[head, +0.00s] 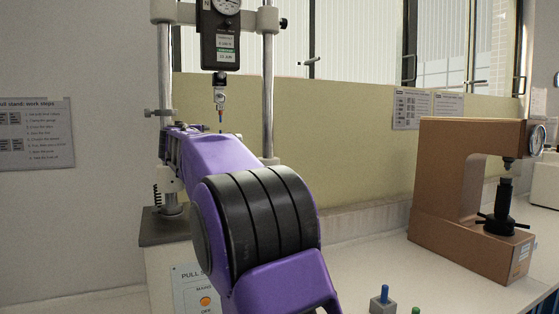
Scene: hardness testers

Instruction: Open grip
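A pull stand with two upright metal posts (268,90) stands at the left of the head view. A dark force gauge (223,42) with a round dial hangs between the posts. Below it hangs a small metal grip (220,95) with a thin red and blue piece under it. I cannot tell whether this grip is open or shut. My purple arm reaches up and left across the stand and covers its lower middle. My gripper is hidden at the far end of the arm, so its fingers and anything in them do not show.
A brown hardness tester (440,190) with a dial stands on the white bench (370,255) at the right. A grey block with a blue peg (383,298) and a green peg (416,311) are at the front edge. The bench between stand and tester is clear.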

